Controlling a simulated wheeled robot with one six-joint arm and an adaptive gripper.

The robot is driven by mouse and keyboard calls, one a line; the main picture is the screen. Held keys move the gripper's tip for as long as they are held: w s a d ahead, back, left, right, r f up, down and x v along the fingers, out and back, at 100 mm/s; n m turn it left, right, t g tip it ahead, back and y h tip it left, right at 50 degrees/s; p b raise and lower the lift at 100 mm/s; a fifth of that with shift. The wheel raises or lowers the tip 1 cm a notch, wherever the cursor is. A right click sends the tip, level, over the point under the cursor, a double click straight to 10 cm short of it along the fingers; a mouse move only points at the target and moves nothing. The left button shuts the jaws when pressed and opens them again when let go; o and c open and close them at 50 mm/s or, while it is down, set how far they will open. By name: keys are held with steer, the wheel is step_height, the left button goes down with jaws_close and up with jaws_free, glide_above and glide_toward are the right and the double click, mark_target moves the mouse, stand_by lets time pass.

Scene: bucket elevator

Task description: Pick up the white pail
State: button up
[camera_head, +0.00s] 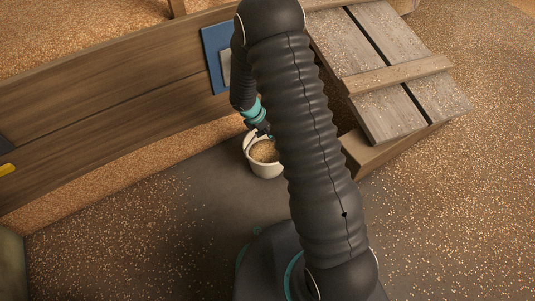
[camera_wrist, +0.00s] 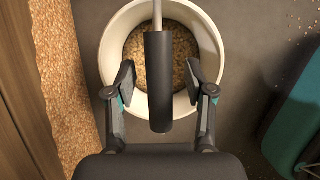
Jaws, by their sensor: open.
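The white pail (camera_head: 266,170) stands on the dark floor beside the wooden boards, filled with brown grain. In the wrist view the pail (camera_wrist: 212,50) is seen from above, with its grain (camera_wrist: 185,45) inside. A dark cylindrical handle grip (camera_wrist: 159,85) on a thin rod lies between the fingers. My gripper (camera_wrist: 160,80) is open, one finger on each side of the grip, with a gap on both sides. In the head view my arm hides the right edge of the pail, and the gripper's fingers are hard to make out.
A wooden board wall (camera_head: 110,95) runs behind the pail, with a blue panel (camera_head: 213,50) on it. A slatted wooden lid or ramp (camera_head: 392,75) stands to the right.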

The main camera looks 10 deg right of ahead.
steer(key=shift+c, duration=0.3)
jaws_close()
steer(key=shift+r, duration=0.15)
